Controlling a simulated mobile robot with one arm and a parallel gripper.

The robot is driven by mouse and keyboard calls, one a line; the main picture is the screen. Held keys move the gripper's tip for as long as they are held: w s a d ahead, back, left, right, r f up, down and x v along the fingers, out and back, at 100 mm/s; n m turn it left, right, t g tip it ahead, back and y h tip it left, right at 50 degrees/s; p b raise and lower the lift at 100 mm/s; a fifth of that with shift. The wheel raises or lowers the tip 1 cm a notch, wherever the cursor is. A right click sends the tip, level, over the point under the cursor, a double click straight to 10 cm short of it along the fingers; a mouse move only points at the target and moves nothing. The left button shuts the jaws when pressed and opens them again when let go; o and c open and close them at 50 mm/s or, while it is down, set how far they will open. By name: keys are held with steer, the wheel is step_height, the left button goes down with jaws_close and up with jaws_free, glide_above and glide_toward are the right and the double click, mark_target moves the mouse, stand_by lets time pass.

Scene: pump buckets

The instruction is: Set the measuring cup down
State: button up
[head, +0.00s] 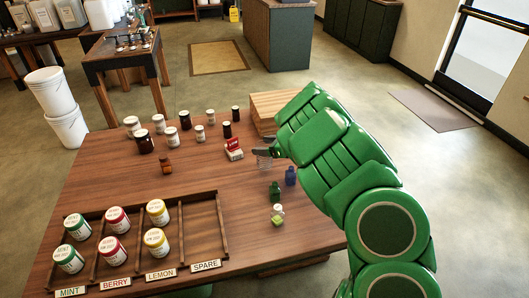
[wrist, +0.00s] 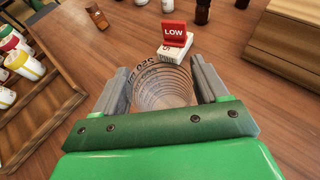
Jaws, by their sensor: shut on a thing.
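The clear measuring cup (wrist: 163,88) with dark printed markings is between the two grey fingers of my gripper (wrist: 162,90) in the wrist view. The fingers are shut on its sides. In the head view, my gripper (head: 265,152) is over the right part of the wooden table, and the cup (head: 264,162) shows faintly below the fingers. I cannot tell whether the cup's bottom touches the table.
A white box with a red LOW sign (wrist: 172,43) stands just beyond the cup. A wooden block (head: 279,104) is behind. Blue (head: 291,176) and green (head: 275,191) bottles stand nearer. A divided rack (head: 205,232) holds labelled jars; its SPARE section is empty.

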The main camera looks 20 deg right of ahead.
steer(key=shift+w+f, duration=0.1)
steer(key=shift+f, duration=1.55)
steer(key=shift+f, duration=0.1)
steer(key=o, duration=1.3)
steer(key=shift+s+d+r, duration=0.25)
steer(key=shift+d+r, duration=0.05)
steer(key=v, duration=1.1)
steer(key=shift+s+d, duration=0.1)
steer(key=shift+s, duration=0.05)
